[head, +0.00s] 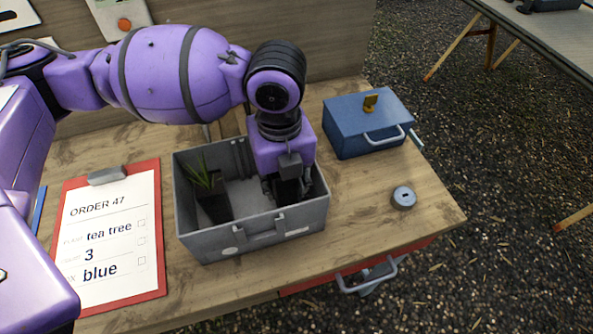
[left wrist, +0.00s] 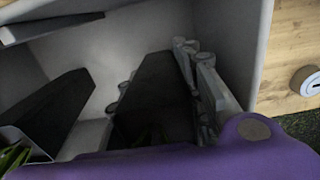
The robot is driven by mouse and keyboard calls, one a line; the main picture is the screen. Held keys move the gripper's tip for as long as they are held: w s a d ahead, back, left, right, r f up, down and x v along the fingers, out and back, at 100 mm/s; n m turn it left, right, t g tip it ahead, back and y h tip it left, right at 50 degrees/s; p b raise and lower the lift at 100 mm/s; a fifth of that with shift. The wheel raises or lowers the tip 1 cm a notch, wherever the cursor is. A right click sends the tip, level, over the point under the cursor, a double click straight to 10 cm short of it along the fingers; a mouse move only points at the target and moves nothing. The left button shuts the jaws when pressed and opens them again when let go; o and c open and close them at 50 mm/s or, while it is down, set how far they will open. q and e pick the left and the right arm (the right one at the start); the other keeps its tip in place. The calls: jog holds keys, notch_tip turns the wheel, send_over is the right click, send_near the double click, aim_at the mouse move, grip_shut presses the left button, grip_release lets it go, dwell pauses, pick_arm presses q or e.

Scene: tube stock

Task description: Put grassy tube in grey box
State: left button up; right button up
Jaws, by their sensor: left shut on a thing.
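The open grey box (head: 205,247) stands on the wooden bench. A dark tube with long grassy leaves (head: 213,207) leans inside its left part; in the left wrist view a dark tube with green leaves at its near end (left wrist: 55,110) lies to the left. My left gripper (head: 287,190) reaches down into the right part of the box. In the left wrist view its fingers (left wrist: 158,95) are shut on another dark tube (left wrist: 155,85), with faint green at its near end. That plant's kind is too dark to tell. My right gripper is out of view.
A closed blue box (head: 358,142) with a yellow tag stands behind to the right. A small round grey object (head: 403,197) lies on the bench. A clipboard reading "tea tree, 3, blue" (head: 110,240) lies left. Bare bench shows right of the grey box.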

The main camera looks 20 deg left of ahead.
pick_arm(q)
jog(key=o, duration=0.8)
jog(key=shift+f, duration=0.15)
jog(key=shift+o, duration=1)
notch_tip(320, 180, up, 12)
jog(key=shift+f+p, duration=0.1)
jog(key=shift+p, duration=0.75)
jog(key=shift+r, duration=0.3)
